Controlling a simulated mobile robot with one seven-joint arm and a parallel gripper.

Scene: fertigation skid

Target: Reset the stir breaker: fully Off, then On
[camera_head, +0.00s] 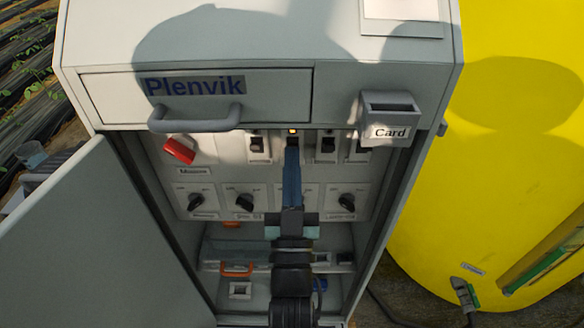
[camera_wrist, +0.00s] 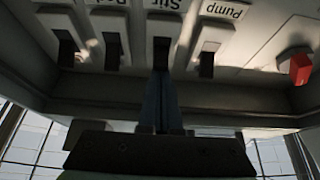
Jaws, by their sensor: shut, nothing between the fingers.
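In the wrist view the tips of my gripper (camera_wrist: 161,78) are at or just short of the lever; contact cannot be told. The fingers partly cover the breaker, so its lever position is unclear.
The pump breaker (camera_wrist: 208,58) stands close beside, with other breakers (camera_head: 328,146) on the opposite side. A red knob (camera_head: 180,150) and a row of black rotary knobs (camera_head: 246,202) are near. The drawer handle (camera_head: 195,119) and card holder (camera_head: 390,117) overhang. The open door (camera_head: 75,240) is at left.

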